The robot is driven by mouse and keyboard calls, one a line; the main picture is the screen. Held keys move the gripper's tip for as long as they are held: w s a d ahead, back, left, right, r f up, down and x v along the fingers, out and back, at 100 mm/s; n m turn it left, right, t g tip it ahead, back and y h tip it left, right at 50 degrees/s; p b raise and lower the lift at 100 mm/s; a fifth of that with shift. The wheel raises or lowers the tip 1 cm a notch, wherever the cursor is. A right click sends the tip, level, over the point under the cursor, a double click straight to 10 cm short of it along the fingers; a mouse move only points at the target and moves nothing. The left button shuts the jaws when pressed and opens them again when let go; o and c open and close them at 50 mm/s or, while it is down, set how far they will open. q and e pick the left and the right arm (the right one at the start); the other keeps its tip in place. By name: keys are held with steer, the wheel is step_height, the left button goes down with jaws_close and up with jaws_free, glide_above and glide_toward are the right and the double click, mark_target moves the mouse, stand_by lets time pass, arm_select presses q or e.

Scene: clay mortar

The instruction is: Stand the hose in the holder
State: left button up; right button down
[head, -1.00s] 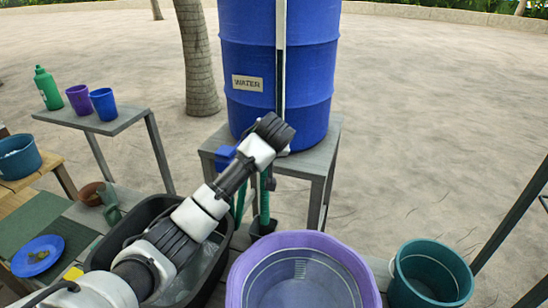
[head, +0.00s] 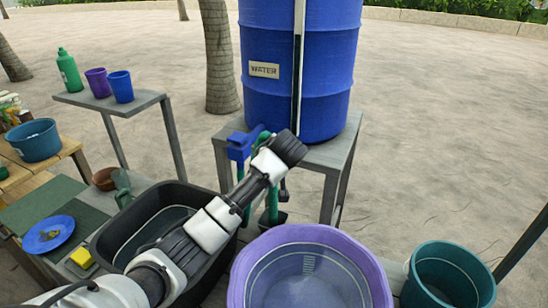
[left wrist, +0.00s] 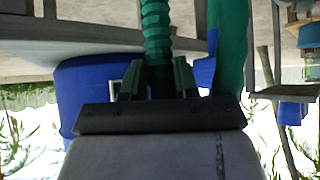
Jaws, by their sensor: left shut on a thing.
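A green hose (head: 272,204) hangs in front of the barrel stand in the head view, partly hidden by my left arm. In the left wrist view the ribbed hose (left wrist: 156,32) runs between the fingers of my left gripper (left wrist: 157,82), which is shut on it. In the head view my left wrist covers the fingers. A small dark cup, apparently the holder (head: 272,220), is low beneath the hose; I cannot tell whether the hose end is inside it. My right gripper is not in view.
A blue water barrel (head: 325,90) stands on a grey stand (head: 345,165) with a blue tap (head: 239,145). A black tub (head: 112,245) lies under my left arm. A purple basin (head: 375,275) and a teal bucket (head: 480,265) are in front and right.

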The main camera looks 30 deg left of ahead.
arm_select(q)
step_height(320, 180, down, 7)
steer(key=b, duration=0.2)
steer(key=shift+f+b, duration=0.2)
steer(key=shift+b, duration=0.15)
steer(key=o, duration=1.7)
steer(key=r+p+v, duration=0.1)
steer(key=p+v, duration=0.9)
steer(key=p, duration=0.1)
steer(key=shift+w+a+r+p, duration=0.2)
steer(key=shift+w+a+p, duration=0.05)
steer(key=shift+p, duration=0.15)
